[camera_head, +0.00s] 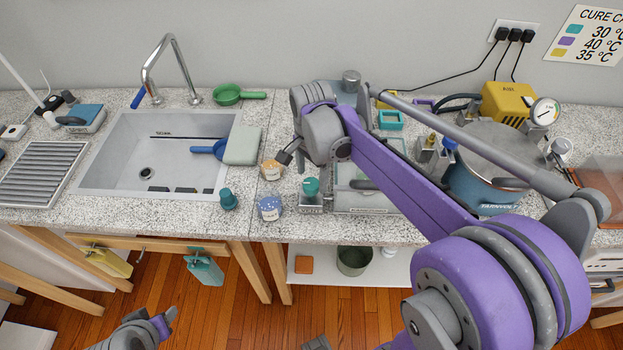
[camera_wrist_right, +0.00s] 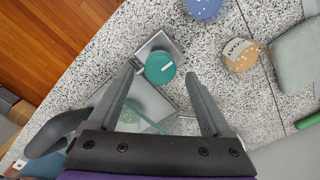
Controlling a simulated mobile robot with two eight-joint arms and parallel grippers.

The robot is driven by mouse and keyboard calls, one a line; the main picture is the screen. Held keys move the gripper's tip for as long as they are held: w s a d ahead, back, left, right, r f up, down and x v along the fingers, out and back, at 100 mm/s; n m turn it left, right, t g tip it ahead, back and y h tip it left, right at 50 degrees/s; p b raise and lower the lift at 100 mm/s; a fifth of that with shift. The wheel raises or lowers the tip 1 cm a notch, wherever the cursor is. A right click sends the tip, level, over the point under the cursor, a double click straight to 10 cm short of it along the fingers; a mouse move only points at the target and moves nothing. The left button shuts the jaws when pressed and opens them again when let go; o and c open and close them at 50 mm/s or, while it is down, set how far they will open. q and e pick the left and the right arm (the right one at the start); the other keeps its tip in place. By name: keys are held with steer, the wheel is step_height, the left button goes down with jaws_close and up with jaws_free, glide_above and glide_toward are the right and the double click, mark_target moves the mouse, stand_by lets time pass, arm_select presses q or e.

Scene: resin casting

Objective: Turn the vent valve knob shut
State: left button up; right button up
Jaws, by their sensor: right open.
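A round teal knob (camera_head: 311,187) with a white mark sits on a small grey metal block (camera_head: 311,205) near the counter's front edge. In the right wrist view the knob (camera_wrist_right: 160,68) appears between my right gripper's (camera_wrist_right: 161,74) two fingers, with gaps on both sides. The fingers are open and hold nothing. I cannot tell how far above the knob they are. In the head view my right gripper (camera_head: 289,153) is just up and left of the knob. Part of my left arm shows at the bottom left, where its gripper (camera_head: 166,322) is unclear.
A clear-lidded box (camera_head: 365,200) stands right of the knob. A blue pot (camera_head: 480,185) with a gauge (camera_head: 545,112) is farther right. A tan tub (camera_head: 271,169) and a blue tub (camera_head: 270,207) stand left of the knob. The sink (camera_head: 150,150) is farther left.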

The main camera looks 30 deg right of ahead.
steer(key=shift+f, duration=1.05)
jaws_close()
